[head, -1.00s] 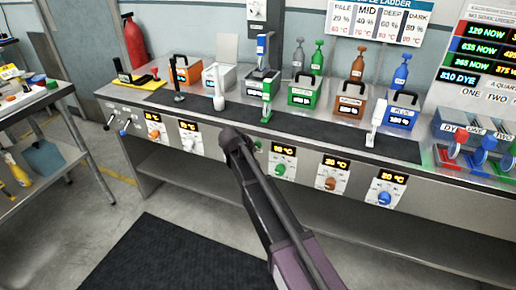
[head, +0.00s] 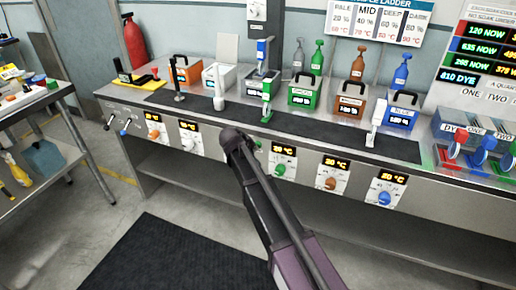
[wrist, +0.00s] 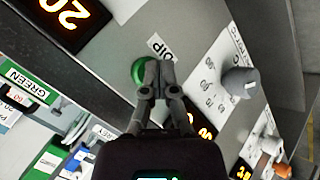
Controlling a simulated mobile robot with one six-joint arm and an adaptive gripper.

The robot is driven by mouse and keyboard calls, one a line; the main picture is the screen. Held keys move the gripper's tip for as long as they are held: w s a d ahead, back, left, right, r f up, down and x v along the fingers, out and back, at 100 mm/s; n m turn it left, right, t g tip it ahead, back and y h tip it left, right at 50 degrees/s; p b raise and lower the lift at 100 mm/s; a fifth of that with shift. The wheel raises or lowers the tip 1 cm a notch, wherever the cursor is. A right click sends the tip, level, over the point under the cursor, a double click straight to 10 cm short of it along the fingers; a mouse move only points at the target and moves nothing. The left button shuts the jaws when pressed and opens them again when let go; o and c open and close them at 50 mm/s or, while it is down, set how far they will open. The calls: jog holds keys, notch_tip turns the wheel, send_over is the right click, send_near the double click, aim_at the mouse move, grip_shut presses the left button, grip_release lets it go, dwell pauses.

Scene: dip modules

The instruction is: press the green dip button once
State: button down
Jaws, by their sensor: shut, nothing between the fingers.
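The green dip button (wrist: 138,72) is round and sits on the grey front panel beside a "DIP" label (wrist: 160,47) in the wrist view. My gripper (wrist: 160,66) is shut and empty. Its fingertips overlap the right edge of the button in this view; I cannot tell whether they touch it. In the head view my gripper (head: 235,140) is at the counter's front face, largely hidden by my own arm. A small green spot shows just right of it there, too small to identify.
Temperature panels with knobs line the counter front, including a green knob (head: 279,170) and a blue knob (head: 384,198). A grey knob (wrist: 240,82) juts out near my fingers. Dye boxes, such as the green box (head: 304,95), stand on top.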

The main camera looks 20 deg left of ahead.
jog(key=shift+s, duration=1.1)
jog(key=shift+s+a, duration=0.15)
jog(key=shift+s, duration=1.05)
jog(key=shift+s+a, duration=0.1)
jog(key=shift+s, duration=1.05)
